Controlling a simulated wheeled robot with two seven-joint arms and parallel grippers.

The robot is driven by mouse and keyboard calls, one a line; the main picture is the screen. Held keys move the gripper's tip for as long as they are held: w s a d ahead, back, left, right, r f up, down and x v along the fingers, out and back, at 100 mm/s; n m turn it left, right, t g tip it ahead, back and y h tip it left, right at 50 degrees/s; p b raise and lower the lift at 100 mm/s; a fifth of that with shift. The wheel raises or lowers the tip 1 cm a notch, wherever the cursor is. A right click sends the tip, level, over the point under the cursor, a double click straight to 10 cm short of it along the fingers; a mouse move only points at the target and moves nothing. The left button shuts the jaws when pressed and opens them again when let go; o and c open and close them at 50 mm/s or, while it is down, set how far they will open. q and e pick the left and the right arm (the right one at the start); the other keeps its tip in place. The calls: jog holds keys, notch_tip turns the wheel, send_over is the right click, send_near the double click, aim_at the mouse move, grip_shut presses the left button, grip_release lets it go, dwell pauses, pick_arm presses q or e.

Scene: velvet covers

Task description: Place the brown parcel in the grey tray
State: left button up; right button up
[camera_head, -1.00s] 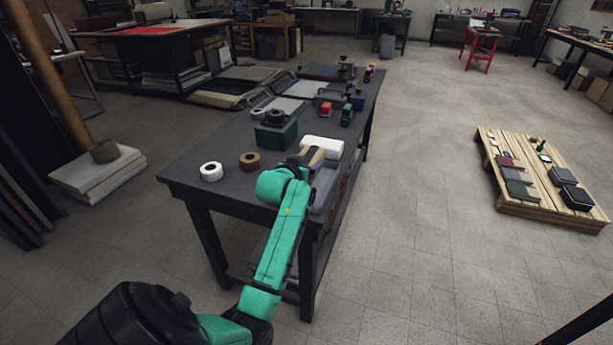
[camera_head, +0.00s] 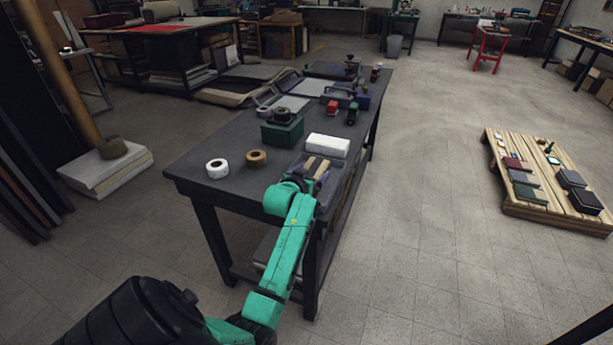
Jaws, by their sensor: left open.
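The grey tray (camera_head: 333,187) lies on the near right end of the dark table. Tan-brown long pieces (camera_head: 318,167) lie in it or over it; one may be the brown parcel, but they are too small to tell. My left gripper (camera_head: 297,183) is at the tray's near left side, just short of the tan pieces. It is open, though its fingers are small and partly hidden by my green arm. My right gripper is not in view.
A white block (camera_head: 327,145) stands behind the tray. A green box (camera_head: 280,132), a brown tape roll (camera_head: 256,158) and a white roll (camera_head: 217,168) stand to the left. A wooden pallet (camera_head: 545,185) with flat items lies on the floor at right.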

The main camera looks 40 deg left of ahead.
pick_arm(q)
jog(key=v, duration=1.2)
jog(key=shift+f, duration=0.1)
